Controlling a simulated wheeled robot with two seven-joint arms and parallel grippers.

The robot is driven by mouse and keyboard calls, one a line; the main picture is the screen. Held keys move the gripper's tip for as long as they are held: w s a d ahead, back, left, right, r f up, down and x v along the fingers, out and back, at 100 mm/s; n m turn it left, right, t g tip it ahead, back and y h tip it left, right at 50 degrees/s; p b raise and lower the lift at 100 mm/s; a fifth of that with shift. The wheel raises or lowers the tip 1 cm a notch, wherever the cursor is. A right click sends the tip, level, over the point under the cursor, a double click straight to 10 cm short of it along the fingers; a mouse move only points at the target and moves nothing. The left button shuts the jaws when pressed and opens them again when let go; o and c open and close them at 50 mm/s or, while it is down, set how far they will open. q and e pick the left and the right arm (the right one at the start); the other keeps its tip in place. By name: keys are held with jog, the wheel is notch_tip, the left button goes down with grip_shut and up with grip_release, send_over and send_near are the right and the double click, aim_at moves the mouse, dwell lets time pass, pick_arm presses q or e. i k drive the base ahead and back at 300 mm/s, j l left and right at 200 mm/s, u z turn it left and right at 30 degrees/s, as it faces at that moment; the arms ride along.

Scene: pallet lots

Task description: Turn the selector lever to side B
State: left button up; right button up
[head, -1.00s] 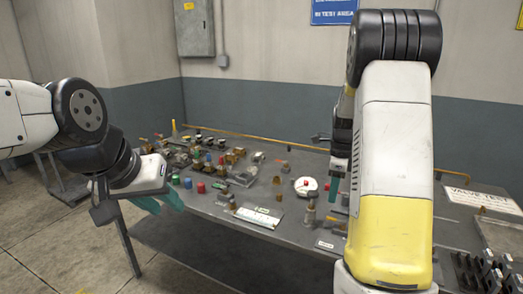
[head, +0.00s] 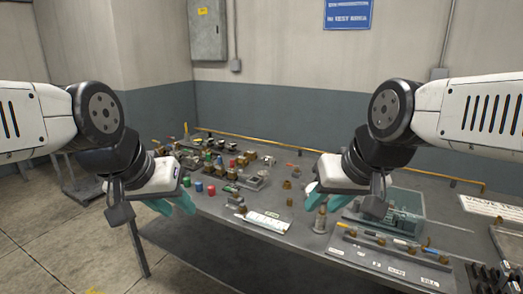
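I cannot pick out for certain which fitting is the selector lever, and no side B mark is readable. A labelled panel (head: 392,254) with several small handles, one blue and some yellow-orange, lies at the right of the bench. My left gripper (head: 172,204) has its teal fingers apart and empty, over the bench's left front edge. My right gripper (head: 327,200) has its teal fingers apart and empty, above the bench left of the panel, close to a metal post (head: 320,219). It hides part of the bench behind it.
The grey bench (head: 230,212) holds several small valves, caps and fittings at its left and centre. A white label plate (head: 264,221) lies at the front. A yellow pipe (head: 290,148) runs along the back.

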aim_at(382, 237)
jog(key=l+z, duration=0.1)
jog(key=z, duration=0.25)
jog(key=l+z, duration=0.15)
jog(key=z, duration=0.2)
jog(key=l+z, duration=0.1)
jog(key=z, duration=0.25)
jog(key=i+j+z, duration=0.1)
jog(key=z, duration=0.45)
